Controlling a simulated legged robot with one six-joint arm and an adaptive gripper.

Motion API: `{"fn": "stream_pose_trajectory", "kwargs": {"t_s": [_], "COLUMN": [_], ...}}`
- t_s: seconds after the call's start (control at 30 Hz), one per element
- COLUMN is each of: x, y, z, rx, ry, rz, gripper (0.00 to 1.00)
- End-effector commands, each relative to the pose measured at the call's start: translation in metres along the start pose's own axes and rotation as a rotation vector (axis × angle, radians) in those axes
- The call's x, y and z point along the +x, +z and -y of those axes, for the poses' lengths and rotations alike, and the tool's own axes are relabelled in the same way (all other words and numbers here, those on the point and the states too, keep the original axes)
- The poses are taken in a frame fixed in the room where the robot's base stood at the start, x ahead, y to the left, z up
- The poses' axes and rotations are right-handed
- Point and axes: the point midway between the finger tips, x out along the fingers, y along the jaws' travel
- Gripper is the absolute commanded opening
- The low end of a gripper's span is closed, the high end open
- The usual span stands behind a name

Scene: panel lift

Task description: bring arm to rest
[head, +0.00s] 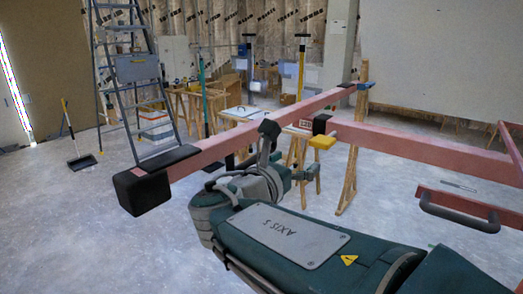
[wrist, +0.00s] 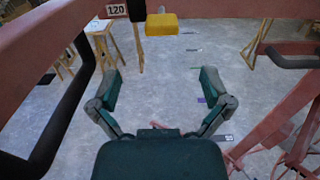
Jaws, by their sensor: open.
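My green and grey arm (head: 290,245) reaches from the lower right toward the middle of the head view. My gripper (head: 290,157) is at its far end, close to the red beams and partly hidden by the wrist. In the wrist view my gripper (wrist: 161,88) is open, its two fingers spread wide. The red lift frame (head: 415,147) has a long beam with a black end block (head: 142,190). A yellow block (head: 322,142) sits on the frame beside a "120" label (head: 305,124); the yellow block also shows in the wrist view (wrist: 161,24).
A dark handle (head: 460,212) is on the red frame at right. A stepladder (head: 132,85), a broom with dustpan (head: 80,150) and wooden sawhorses (head: 348,150) stand behind. Red beams flank my gripper in the wrist view.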

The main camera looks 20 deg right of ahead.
Motion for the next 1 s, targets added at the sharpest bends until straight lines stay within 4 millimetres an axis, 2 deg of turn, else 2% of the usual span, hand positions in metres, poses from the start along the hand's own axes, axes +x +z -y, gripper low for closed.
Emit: {"fn": "stream_pose_trajectory", "kwargs": {"t_s": [0.07, 0.17, 0.37, 0.5, 0.7, 0.83, 1.0], "x": [0.001, 0.003, -0.004, -0.023, -0.062, -0.09, -0.12], "y": [-0.002, -0.015, -0.073, -0.113, -0.159, -0.179, -0.191], "z": [0.002, 0.017, 0.069, 0.096, 0.117, 0.12, 0.115], "rx": [0.013, 0.098, 0.503, 0.828, 1.312, 1.628, 1.974], "ry": [-0.004, -0.031, -0.185, -0.341, -0.622, -0.841, -1.12], "rz": [-0.011, -0.084, -0.374, -0.563, -0.784, -0.898, -0.995], "gripper": [0.99, 0.99, 0.99, 0.99, 0.99, 0.99, 0.99]}}
